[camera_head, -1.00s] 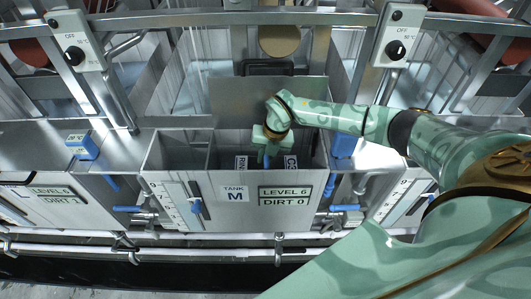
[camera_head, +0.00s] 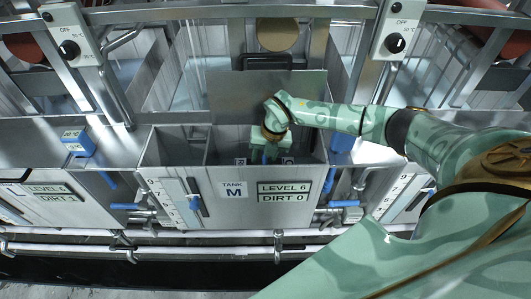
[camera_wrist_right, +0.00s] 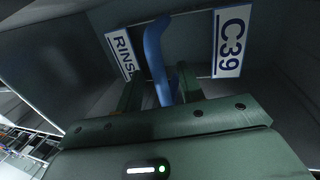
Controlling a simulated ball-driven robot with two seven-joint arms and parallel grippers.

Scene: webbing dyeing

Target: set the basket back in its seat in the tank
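Tank M (camera_head: 222,212) is the open metal tank at front centre, its front plates reading LEVEL 6 and DIRT 0. The basket sits inside it, mostly hidden by the front wall; only the tops of its white label plates (camera_head: 240,161) show. My right gripper (camera_head: 265,150) points down into the tank. The basket's underside and seat are hidden. My left gripper is out of view.
An upright metal plate (camera_head: 266,95) stands behind the tank opening. A narrow side compartment (camera_head: 175,147) lies at the tank's left. Neighbouring tanks flank it, with control boxes (camera_head: 393,38) on posts above and blue-handled valves (camera_head: 343,204) along the front.

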